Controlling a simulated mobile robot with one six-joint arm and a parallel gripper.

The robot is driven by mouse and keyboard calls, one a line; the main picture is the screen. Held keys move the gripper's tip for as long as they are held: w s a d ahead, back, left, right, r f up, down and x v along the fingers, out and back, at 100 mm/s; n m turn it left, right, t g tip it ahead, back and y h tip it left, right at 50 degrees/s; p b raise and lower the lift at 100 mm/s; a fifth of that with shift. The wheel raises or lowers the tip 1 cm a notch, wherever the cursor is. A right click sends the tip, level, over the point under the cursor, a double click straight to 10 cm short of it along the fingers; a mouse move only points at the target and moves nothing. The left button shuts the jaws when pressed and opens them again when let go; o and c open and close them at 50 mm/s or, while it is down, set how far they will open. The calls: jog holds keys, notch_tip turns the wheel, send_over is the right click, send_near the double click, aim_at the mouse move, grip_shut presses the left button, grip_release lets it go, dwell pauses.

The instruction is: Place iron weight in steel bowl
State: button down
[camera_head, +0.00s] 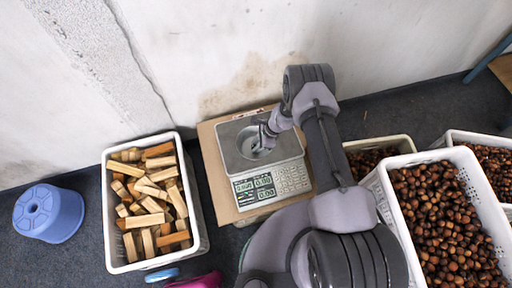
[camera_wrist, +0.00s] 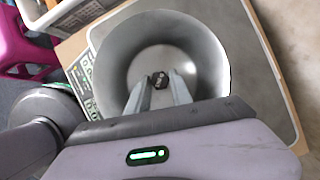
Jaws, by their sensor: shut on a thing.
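The steel bowl (camera_wrist: 205,45) stands on the scale's metal plate and fills the middle of the wrist view. In the head view the bowl (camera_head: 247,143) is partly hidden by my wrist. My gripper (camera_wrist: 160,84) reaches down inside the bowl's opening. It is shut on the iron weight (camera_wrist: 159,79), a small dark piece between the fingertips. I cannot tell whether the weight touches the bowl's bottom. In the head view my gripper (camera_head: 264,135) is over the bowl, and the weight is too small to make out.
The scale (camera_head: 270,184) with a lit display stands on a cardboard box (camera_head: 209,150). A white crate of wood pieces (camera_head: 112,225) is at left, beside a blue stool (camera_head: 48,212). White crates of chestnuts (camera_head: 393,222) are at right. A wall is behind.

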jog(key=shift+f, duration=0.15)
jog(key=c, duration=1.1)
grip_release()
jog(key=shift+c, duration=0.2)
jog(key=shift+w, duration=0.1)
